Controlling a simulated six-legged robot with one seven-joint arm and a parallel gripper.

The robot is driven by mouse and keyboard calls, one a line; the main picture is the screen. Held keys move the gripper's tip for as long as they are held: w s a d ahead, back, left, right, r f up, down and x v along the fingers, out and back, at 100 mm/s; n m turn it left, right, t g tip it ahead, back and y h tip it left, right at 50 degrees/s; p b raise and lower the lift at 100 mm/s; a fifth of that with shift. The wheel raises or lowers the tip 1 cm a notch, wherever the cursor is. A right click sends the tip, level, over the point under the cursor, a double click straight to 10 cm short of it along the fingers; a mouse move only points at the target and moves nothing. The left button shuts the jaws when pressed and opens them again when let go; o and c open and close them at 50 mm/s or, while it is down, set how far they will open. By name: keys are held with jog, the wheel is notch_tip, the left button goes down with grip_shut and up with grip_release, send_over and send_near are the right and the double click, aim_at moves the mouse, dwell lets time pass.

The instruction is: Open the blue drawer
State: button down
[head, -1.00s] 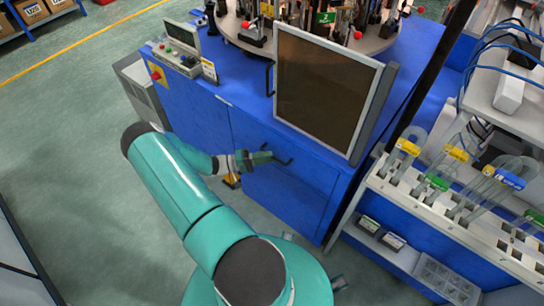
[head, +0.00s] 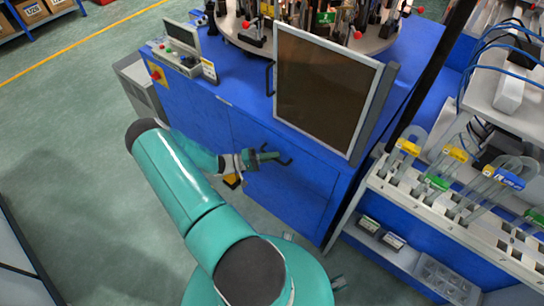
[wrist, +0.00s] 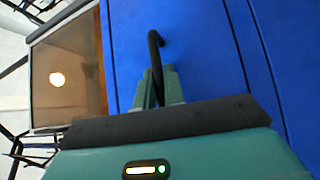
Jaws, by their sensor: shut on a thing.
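The blue drawer front (head: 290,186) is on the machine's near face, below the framed screen in the head view. It looks flush with the cabinet. Its dark bar handle (wrist: 154,58) rises between my fingers in the wrist view, with one end meeting the blue panel (wrist: 205,40). My gripper (head: 270,157) is at the handle in the head view, and it also shows in the wrist view (wrist: 158,86). Its two green fingers are shut on the handle. The lower part of the handle is hidden by the fingers.
A framed dark screen (head: 325,92) stands above the drawer. A control box (head: 180,55) sits at the machine's left. A rack with clear tubes and coloured clips (head: 470,205) stands close on the right. The green floor (head: 75,140) is clear on the left.

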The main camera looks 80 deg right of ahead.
jog(key=w+a, duration=0.4)
jog(key=a, duration=0.5)
jog(key=w+a, duration=0.4)
jog(key=a, duration=0.6)
jog(key=shift+w+a, duration=0.25)
jog(key=shift+a, duration=0.05)
jog(key=c, duration=1.5)
grip_release()
jog(key=shift+w, duration=0.1)
jog(key=v, duration=1.3)
jog(key=shift+w, duration=0.3)
jog(key=shift+a, duration=0.15)
